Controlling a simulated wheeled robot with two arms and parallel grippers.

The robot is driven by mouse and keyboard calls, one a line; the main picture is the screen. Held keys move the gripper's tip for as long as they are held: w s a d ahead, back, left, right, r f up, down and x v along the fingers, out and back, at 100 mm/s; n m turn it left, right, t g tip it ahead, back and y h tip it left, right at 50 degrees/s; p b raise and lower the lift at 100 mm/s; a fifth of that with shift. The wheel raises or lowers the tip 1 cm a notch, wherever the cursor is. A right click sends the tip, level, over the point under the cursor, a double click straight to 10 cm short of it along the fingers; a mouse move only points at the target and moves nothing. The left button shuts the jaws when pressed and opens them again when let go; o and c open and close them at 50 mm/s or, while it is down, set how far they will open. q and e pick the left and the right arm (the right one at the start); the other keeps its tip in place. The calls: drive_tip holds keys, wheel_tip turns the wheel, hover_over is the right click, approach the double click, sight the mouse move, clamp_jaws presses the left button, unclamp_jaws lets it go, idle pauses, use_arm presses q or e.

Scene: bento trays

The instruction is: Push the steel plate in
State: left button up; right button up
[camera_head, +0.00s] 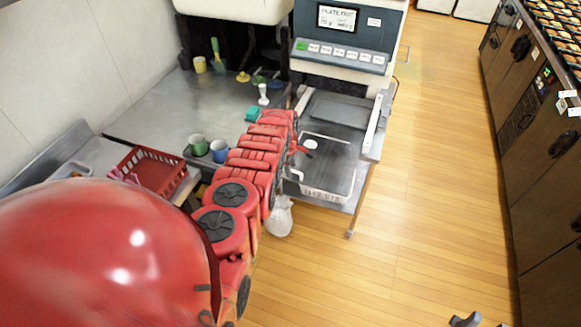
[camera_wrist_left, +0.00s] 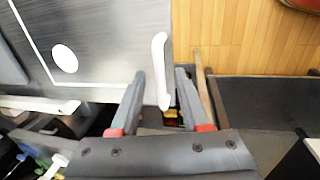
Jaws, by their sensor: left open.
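The steel plate (camera_head: 330,160) is a flat grey sheet with a white outline, pulled out at the front of the plate machine (camera_head: 340,45). A white oval (camera_head: 310,144) shows on it. In the left wrist view the plate (camera_wrist_left: 100,35) fills the upper left, with a white handle (camera_wrist_left: 159,65) at its edge. My left gripper (camera_wrist_left: 160,75) is open, and the lower handle appears between its fingers; contact is unclear. In the head view my red arm hides most of the left gripper (camera_head: 293,165). Part of my right gripper (camera_head: 472,320) shows at the bottom edge.
A steel counter (camera_head: 150,125) on the left holds a green cup (camera_head: 198,144), a blue cup (camera_head: 219,151) and a red basket (camera_head: 150,170). A white bag (camera_head: 279,217) hangs below my arm. The wooden floor (camera_head: 420,200) is clear; dark cabinets (camera_head: 540,190) stand right.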

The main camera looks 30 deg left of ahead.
use_arm(q)
clamp_jaws()
idle(1.3)
